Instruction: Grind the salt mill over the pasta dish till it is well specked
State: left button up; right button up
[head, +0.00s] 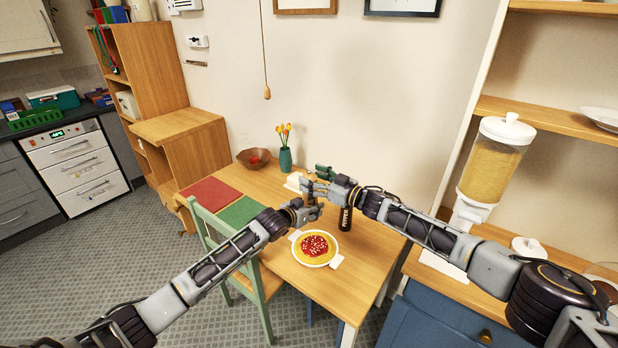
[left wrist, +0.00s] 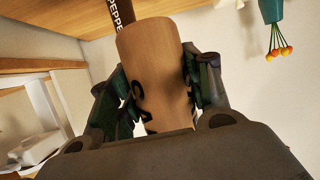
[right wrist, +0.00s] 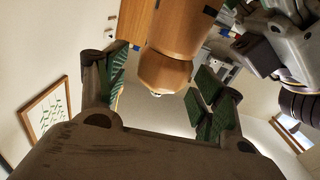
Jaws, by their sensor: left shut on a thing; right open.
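The salt mill (left wrist: 152,70) is a light wooden cylinder with dark, partly covered lettering. My left gripper (head: 307,210) is shut around its body, above the table and just behind the pasta dish. The mill's rounded wooden knob (right wrist: 165,70) shows in the right wrist view between the spread fingers of my right gripper (head: 322,185), which is open around it without clear contact. The pasta dish (head: 335,262) is white and round, with yellow pasta and red sauce. White specks show on the sauce. In the head view the grippers mostly hide the mill.
A dark pepper mill (head: 346,219) stands on the table right of the grippers. A teal vase with tulips (head: 285,160), a brown bowl (head: 253,158) and red and green mats (head: 212,193) lie farther back. A green chair (head: 217,240) stands at the left edge.

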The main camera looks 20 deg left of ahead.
jog(key=shift+x, duration=0.9)
jog(key=shift+c, duration=0.3)
jog(key=c, duration=1)
jog(key=shift+s+a+m+t+h, duration=0.15)
jog(key=shift+m+t+h, duration=0.15)
jog(key=shift+m+t, duration=0.35)
jog(key=shift+s+a+m+t+h, duration=0.1)
jog(key=shift+m+t+h, duration=0.3)
jog(key=shift+t, duration=0.45)
jog(key=shift+a+r+m+t+h, duration=0.15)
jog(key=shift+m+t+h, duration=0.25)
jog(key=shift+m+t, duration=0.25)
jog(key=shift+s+a+m+t+h, duration=0.1)
jog(key=shift+m+t+h, duration=0.25)
jog(key=shift+t, duration=0.2)
